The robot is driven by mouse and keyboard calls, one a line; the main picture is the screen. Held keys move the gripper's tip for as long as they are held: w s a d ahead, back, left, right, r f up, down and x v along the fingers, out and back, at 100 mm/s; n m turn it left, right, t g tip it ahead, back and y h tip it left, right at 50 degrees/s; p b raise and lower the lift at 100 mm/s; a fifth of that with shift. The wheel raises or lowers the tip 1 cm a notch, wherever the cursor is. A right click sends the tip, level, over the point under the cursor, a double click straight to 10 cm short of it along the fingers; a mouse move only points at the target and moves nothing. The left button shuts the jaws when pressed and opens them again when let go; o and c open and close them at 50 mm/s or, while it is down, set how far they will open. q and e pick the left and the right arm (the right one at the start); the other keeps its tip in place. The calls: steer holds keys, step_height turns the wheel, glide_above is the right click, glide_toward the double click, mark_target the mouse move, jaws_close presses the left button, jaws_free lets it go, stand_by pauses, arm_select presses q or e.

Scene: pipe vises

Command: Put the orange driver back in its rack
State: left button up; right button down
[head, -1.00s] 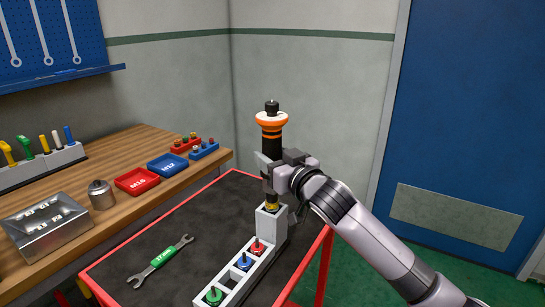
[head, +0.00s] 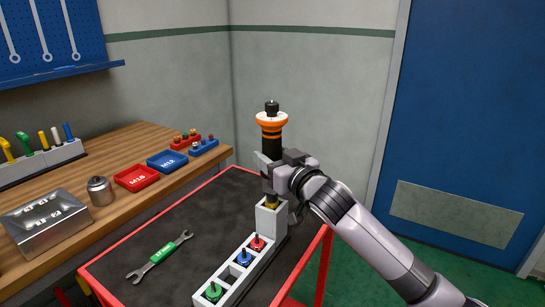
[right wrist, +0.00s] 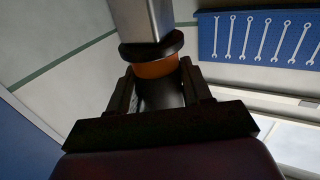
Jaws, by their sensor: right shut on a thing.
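The orange driver (head: 271,125) is a black upright tool with an orange collar and bands and a black knob on top. My right gripper (head: 270,172) is shut around its body below the bands. The driver stands upright over the tall grey end post of the rack (head: 270,220), its lower end at the post's top, where a little yellow shows. How deep it sits in the post is hidden. In the right wrist view my fingers flank the black body, and an orange band (right wrist: 155,68) shows beyond them. My left gripper is not in view.
The rack's low part holds green, blue and red pieces (head: 243,258). A green-handled wrench (head: 163,254) lies left on the dark, red-edged cart top (head: 205,215). The wooden bench (head: 120,150) at left carries trays and a metal box. A blue door (head: 470,120) stands at right.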

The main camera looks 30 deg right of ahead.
steer(key=shift+f+b, duration=1.5)
steer(key=shift+f, duration=0.7)
stand_by(1.5)
steer(key=shift+f+b, duration=1.15)
steer(key=shift+f, duration=0.7)
stand_by(1.2)
steer(key=shift+c, duration=2.1)
jaws_free()
steer(key=shift+f, duration=0.35)
steer(key=s, duration=0.7)
steer(key=shift+s+d+r, duration=0.15)
steer(key=shift+d+r, duration=0.05)
steer(key=shift+r, duration=0.05)
